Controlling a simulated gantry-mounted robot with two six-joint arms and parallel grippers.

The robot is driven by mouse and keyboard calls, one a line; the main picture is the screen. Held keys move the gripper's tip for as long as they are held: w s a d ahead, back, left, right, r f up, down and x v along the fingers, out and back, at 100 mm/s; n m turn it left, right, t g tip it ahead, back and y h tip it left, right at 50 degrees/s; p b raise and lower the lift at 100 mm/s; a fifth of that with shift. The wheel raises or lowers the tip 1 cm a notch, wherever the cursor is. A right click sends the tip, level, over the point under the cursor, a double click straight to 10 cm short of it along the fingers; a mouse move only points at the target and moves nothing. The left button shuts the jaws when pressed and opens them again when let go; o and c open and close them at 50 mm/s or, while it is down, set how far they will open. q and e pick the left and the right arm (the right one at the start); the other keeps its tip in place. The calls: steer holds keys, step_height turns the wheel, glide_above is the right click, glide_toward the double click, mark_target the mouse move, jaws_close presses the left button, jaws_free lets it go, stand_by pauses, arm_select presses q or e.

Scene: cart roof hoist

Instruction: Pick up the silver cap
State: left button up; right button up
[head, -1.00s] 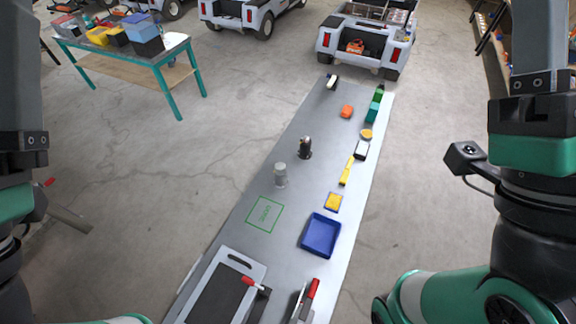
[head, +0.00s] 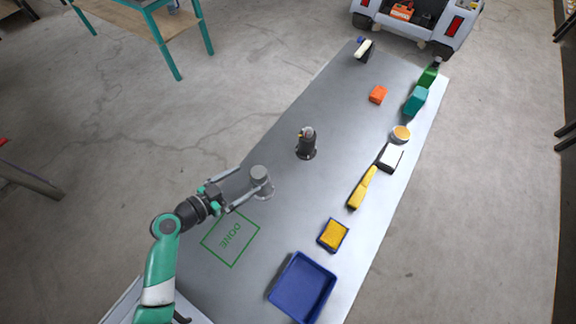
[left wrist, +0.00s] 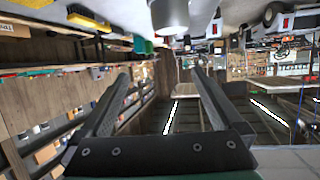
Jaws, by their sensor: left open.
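The silver cap (head: 260,174) appears as a grey cylinder standing on a wider round base on the grey bench; I cannot tell cap and base parts apart. My left gripper (head: 248,182) is open beside it, its two fingers pointing at the cylinder from the left. In the left wrist view the cylinder (left wrist: 170,14) shows at the top edge, lined up between the open fingers (left wrist: 161,72) and beyond their tips. I see no clear contact. My right gripper is not in view.
A dark upright fitting (head: 306,146) stands behind and right of the cylinder. A green DONE outline (head: 230,238) is marked on the bench (head: 330,190) in front. A blue tray (head: 302,288), yellow sponge (head: 334,235) and several items line the right side.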

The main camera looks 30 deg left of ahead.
mark_target(253, 177)
arm_select(q)
steer(key=s+a+f+n+b, duration=0.1)
steer(key=s+f, duration=0.3)
steer(key=f, duration=0.1)
steer(key=shift+y, duration=0.4)
steer(key=x, duration=0.6)
steer(key=shift+w+a+r+b, duration=0.25)
steer(key=shift+a+b, duration=0.05)
steer(key=shift+a, duration=0.05)
steer(key=x, duration=0.3)
steer(key=b+x, duration=0.1)
steer(key=x, duration=0.1)
steer(key=shift+w+a+r, duration=0.1)
steer(key=shift+w+a, duration=0.15)
steer(key=shift+w, duration=0.15)
steer(key=c, duration=1.3)
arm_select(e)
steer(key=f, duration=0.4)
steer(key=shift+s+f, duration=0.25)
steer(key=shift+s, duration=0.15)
arm_select(q)
steer(key=shift+r, duration=0.1)
